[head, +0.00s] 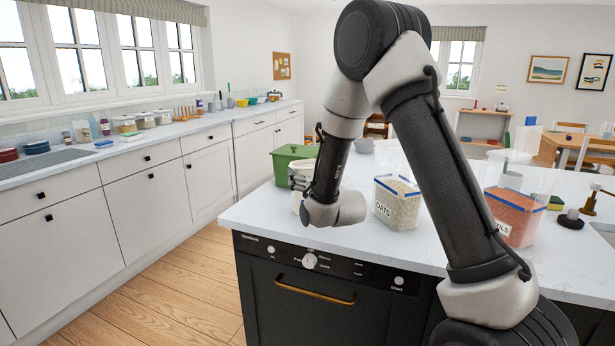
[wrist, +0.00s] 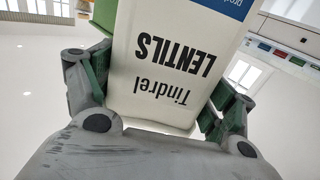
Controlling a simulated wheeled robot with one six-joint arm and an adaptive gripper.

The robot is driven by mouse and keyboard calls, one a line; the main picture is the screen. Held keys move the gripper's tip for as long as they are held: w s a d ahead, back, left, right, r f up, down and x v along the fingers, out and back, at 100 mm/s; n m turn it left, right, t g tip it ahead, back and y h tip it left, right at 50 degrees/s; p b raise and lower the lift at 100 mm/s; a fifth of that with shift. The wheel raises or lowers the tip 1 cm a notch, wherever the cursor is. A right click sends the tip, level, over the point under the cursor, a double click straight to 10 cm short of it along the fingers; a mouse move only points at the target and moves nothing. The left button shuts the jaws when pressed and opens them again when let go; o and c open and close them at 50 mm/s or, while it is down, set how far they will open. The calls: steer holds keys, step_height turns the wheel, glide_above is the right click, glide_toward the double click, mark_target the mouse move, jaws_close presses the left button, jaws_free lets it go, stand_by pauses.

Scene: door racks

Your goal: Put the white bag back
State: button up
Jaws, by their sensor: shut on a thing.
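The white bag (wrist: 180,50) fills the middle of the wrist view, with "Tindrel LENTILS" in black print, upside down in that picture, and a blue patch at its top edge. My gripper (wrist: 160,98) is shut on it, one finger at each side.
A green bin (head: 288,152) is just behind the bag. A clear OATS container (head: 396,207) stands right of my wrist on the white island top (head: 345,242). A brush-like dark object (head: 573,218) is at far right. Jars line the left counter (head: 150,138).

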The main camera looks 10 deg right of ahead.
steer(key=o, duration=1.3)
steer(key=shift+c, duration=0.2)
steer(key=s+d+r+g+h, duration=0.1)
steer(key=s+d+g, duration=0.3)
steer(key=s, duration=1)
steer(key=s+d+r+m+g+h, duration=0.1)
steer(key=s+d+r+g, duration=0.3)
steer(key=s, duration=1.1)
steer(key=s+d+r+g, duration=0.2)
steer(key=s+d+g, duration=0.3)
steer(key=s, duration=1)
steer(key=shift+d+r+m+g+h, duration=0.3)
steer(key=shift+d+m+h, duration=0.1)
steer(key=shift+d, duration=0.45)
steer(key=shift+w, duration=0.1)
